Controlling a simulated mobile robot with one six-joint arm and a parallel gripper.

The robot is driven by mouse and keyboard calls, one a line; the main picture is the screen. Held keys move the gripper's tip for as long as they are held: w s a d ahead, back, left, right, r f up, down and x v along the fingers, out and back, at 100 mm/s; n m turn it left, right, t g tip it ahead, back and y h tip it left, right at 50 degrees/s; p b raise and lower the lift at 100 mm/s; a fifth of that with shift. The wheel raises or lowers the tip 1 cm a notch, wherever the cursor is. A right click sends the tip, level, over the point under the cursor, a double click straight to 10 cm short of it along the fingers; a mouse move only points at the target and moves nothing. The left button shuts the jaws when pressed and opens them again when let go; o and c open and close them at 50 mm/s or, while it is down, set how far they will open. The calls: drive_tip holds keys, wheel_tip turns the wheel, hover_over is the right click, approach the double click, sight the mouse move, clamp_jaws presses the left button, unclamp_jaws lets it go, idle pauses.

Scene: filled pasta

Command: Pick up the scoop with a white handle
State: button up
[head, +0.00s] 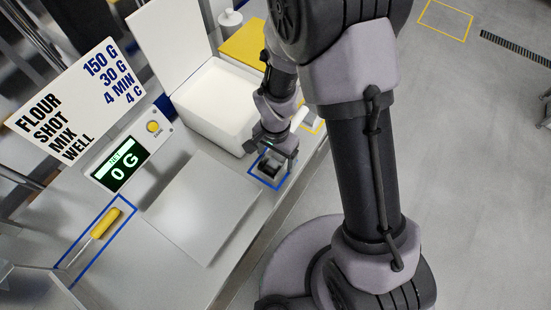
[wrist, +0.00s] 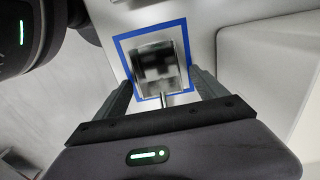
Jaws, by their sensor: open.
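The scoop's shiny metal bowl (wrist: 158,60) lies inside a blue square outline in the wrist view. Its thin shaft runs down between my fingers and goes out of sight under the gripper body. In the head view the bowl (head: 268,168) shows dark below my gripper (head: 276,150). A white handle-like piece (head: 299,118) shows just behind the gripper, and the rest is hidden by my arm. My gripper (wrist: 160,84) is open, with one finger on each side of the shaft. I cannot tell whether a finger touches it.
A white open bin (head: 215,100) stands close to the gripper. A scale with a grey plate (head: 203,205) and a display (head: 120,165) reading 0 G is to the left. A yellow-handled tool (head: 103,222) lies in another blue outline. The counter edge is near.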

drive_tip(key=c, duration=1.4)
drive_tip(key=shift+r, duration=0.1)
drive_tip(key=shift+c, duration=0.2)
drive_tip(key=shift+r, duration=0.25)
wheel_tip(320, 180, up, 4)
drive_tip(key=shift+f+p, duration=0.25)
drive_tip(key=shift+p, duration=0.4)
drive_tip(key=shift+c, duration=0.2)
drive_tip(key=s+d, duration=0.3)
drive_tip(key=d, duration=0.4)
drive_tip(key=s+d, duration=0.4)
drive_tip(key=d, duration=0.3)
drive_tip(key=shift+s+d+r, duration=0.15)
drive_tip(key=shift+r, duration=0.3)
